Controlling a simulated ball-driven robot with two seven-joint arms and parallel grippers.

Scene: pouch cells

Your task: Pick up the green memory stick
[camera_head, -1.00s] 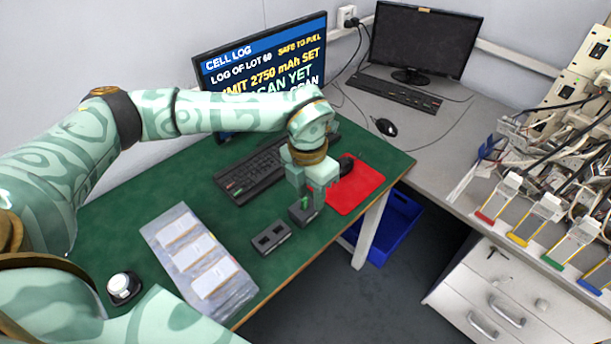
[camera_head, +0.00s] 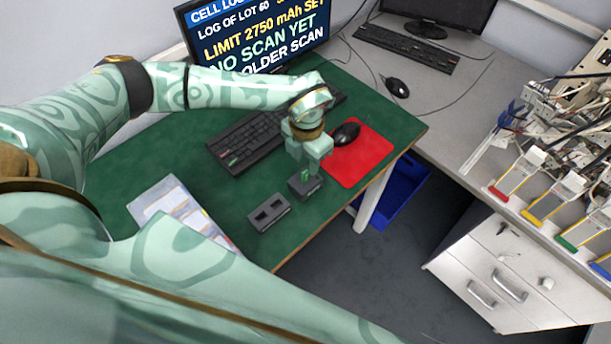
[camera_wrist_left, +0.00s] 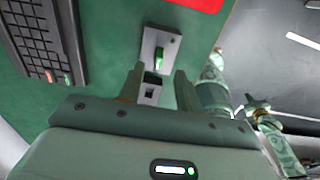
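The green memory stick (camera_head: 306,176) stands upright in a small dark block (camera_head: 307,189) on the green bench, near its front edge. In the left wrist view the stick (camera_wrist_left: 160,56) shows ahead of the fingers, in its grey block (camera_wrist_left: 150,40). My left gripper (camera_head: 308,165) points down, over or just behind the stick. In the left wrist view its two fingers (camera_wrist_left: 157,78) are apart with nothing held between them; contact with the stick is not seen.
A grey two-slot block (camera_head: 268,213) sits beside the dark block. A keyboard (camera_head: 245,143), a red mat (camera_head: 365,160) with a black mouse (camera_head: 346,134), and a monitor (camera_head: 262,38) are behind. Pouch cells on a tray (camera_head: 158,190) lie left, partly hidden by my arm.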

